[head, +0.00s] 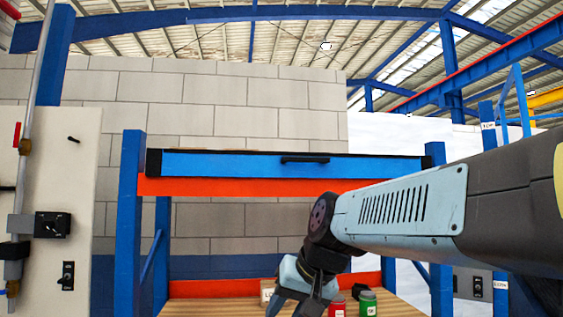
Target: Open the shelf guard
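The shelf guard (225,164) is a long blue panel with black ends. It lies across the top of the rack, just above an orange beam, and looks closed. A black bar handle (305,159) sits on its front, near the middle. My gripper (300,304) hangs low in the head view, well below the handle and in front of the lower shelf. It is apart from the guard. Its fingertips are small, dark and close to the bottom edge of the picture, so I cannot tell whether they are open.
The rack has blue uprights (130,220) and a wooden lower shelf (205,307). A red can (338,307), a green can (368,304) and a pale box (267,290) stand near my gripper. A panel with pipe and switches (85,190) stands left. My arm fills the right.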

